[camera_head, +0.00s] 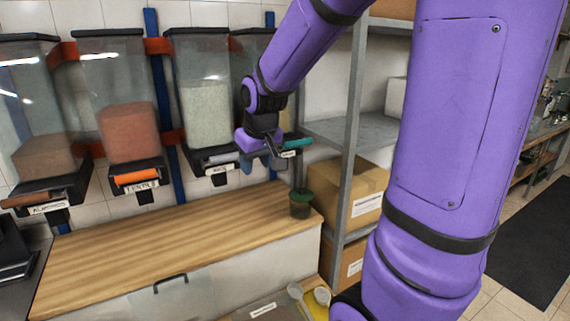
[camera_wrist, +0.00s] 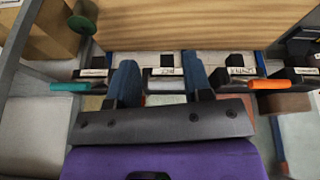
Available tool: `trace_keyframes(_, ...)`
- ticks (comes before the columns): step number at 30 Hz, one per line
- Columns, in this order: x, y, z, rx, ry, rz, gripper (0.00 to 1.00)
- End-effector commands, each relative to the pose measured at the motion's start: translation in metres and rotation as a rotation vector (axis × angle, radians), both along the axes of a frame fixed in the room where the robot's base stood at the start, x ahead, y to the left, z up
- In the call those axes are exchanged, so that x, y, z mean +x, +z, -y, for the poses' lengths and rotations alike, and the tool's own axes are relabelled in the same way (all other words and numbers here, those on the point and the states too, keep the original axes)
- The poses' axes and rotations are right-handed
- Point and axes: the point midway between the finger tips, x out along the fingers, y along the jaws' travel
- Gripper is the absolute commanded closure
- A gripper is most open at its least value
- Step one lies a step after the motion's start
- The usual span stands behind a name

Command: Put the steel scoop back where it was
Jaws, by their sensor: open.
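My gripper (camera_head: 265,160) is in the air in front of the dispensers, by the third and fourth outlets, above the right part of the wooden counter. In the wrist view its two blue fingers (camera_wrist: 160,80) are apart with nothing held between them. Two small round-ended, pale utensils lie at the bottom edge of the head view, one greyish (camera_head: 296,291) and one whitish (camera_head: 321,296), over something yellow. Either may be the steel scoop; I cannot tell which. No scoop shows in the wrist view.
Clear dispensers line the wall, with an orange handle (camera_head: 136,177) and a teal handle (camera_head: 297,143). The wooden counter (camera_head: 160,240) is mostly bare. A dark green pot (camera_head: 300,206) stands at its right end. A metal shelf (camera_head: 350,130) holds cardboard boxes (camera_head: 345,190).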

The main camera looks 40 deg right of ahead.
Motion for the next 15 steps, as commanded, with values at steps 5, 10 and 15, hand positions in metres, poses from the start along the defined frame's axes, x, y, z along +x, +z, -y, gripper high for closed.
trace_keyframes(5,-0.048,0.04,-0.031,0.009,0.025,0.041,0.54)
trace_keyframes(10,-0.096,0.065,-0.055,0.021,0.047,0.071,0.54)
trace_keyframes(15,-0.144,0.08,-0.073,0.037,0.069,0.099,0.54)
